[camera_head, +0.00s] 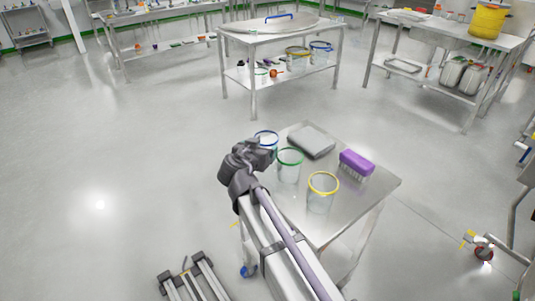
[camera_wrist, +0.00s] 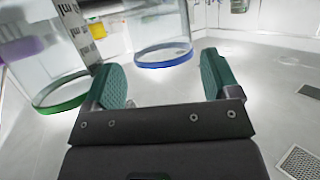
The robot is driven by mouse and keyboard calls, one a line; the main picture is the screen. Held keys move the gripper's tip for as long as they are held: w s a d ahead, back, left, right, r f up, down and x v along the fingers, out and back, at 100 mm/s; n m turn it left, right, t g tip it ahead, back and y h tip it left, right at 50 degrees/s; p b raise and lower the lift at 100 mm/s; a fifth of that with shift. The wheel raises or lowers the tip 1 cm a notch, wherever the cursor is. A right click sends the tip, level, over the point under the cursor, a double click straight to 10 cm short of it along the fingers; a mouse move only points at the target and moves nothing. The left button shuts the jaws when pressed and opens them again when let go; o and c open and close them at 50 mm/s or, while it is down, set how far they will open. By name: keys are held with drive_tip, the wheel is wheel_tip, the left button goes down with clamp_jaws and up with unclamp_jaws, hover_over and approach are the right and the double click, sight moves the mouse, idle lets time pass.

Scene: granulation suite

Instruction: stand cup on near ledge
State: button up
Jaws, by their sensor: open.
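Three clear cups stand on a small steel table (camera_head: 378,188) in the head view: a blue-rimmed cup (camera_head: 266,137), a green-rimmed cup (camera_head: 288,168) and a yellow-rimmed cup (camera_head: 321,195). My dark wrist partly hides the blue-rimmed cup, and my fingers cannot be made out there. In the wrist view my gripper (camera_wrist: 162,72) is open, with teal pads apart and nothing held. The blue-rimmed cup (camera_wrist: 162,56) shows just beyond the fingertips, between them in the picture. The green-rimmed cup (camera_wrist: 62,97) is left of the left finger. I cannot tell which surface is the near ledge.
A grey flat block (camera_head: 311,141) and a purple brush (camera_head: 356,163) lie on the small table beside the cups. Its front right corner is bare. Steel benches (camera_head: 280,44) with goods stand farther back. Open floor (camera_head: 110,160) lies to the left.

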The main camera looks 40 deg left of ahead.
sight(265, 145)
drive_tip(key=b+x, duration=0.1)
drive_tip(key=x, duration=0.4)
drive_tip(key=shift+w+a+f+b, duration=0.1)
drive_tip(key=shift+b, duration=0.25)
drive_tip(key=shift+c, duration=0.5)
drive_tip(key=c, duration=0.5)
drive_tip(key=shift+c, duration=0.2)
drive_tip(key=shift+r, duration=0.25)
wheel_tip(265, 145, up, 10)
drive_tip(key=p, duration=1)
drive_tip(key=shift+f, duration=0.15)
